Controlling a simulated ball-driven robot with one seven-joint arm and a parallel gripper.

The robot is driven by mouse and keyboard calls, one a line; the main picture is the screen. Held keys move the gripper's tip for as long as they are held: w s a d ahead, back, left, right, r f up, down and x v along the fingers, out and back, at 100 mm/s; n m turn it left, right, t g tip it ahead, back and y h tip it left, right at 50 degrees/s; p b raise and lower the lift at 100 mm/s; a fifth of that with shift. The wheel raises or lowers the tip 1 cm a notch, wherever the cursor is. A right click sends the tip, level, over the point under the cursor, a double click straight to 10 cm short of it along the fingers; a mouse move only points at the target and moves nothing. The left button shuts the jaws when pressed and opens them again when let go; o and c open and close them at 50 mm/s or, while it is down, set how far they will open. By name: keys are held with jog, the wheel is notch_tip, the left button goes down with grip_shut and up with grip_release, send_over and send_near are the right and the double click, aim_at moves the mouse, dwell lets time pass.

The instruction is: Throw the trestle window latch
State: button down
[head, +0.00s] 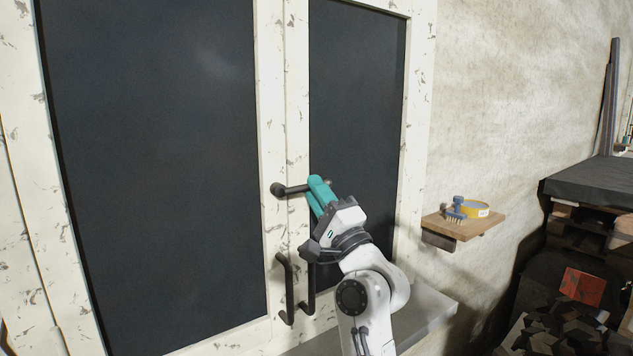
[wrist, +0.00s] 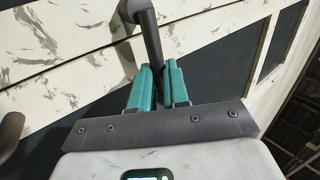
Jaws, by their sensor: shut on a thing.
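The window has two white, chipped-paint frames with dark panes. Its dark latch lever (head: 294,190) lies roughly level across the seam between the two frames, with its round pivot end on the left. My gripper (head: 317,182) has teal fingers shut on the lever near its right end; a dark tip shows just past the fingers. In the wrist view the latch lever (wrist: 151,40) runs down between the two teal fingers (wrist: 157,75). The fingers hide part of the lever.
Two dark pull handles (head: 286,290) stand upright below the latch, near my arm. A grey sill (head: 433,308) runs under the window. To the right, a small wooden shelf (head: 485,228) holds a blue brush (head: 457,209) and a yellow tin (head: 476,209). Dark clutter fills the far right.

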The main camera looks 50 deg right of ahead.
jog(key=shift+d+f+m, duration=0.15)
jog(key=shift+f+m, duration=0.05)
jog(key=shift+m, duration=0.1)
jog(key=c, duration=1.4)
grip_release()
jog(key=b+v, duration=0.3)
jog(key=v, duration=0.7)
jog(key=shift+s+f+b, duration=0.15)
jog(key=shift+s+b, duration=0.15)
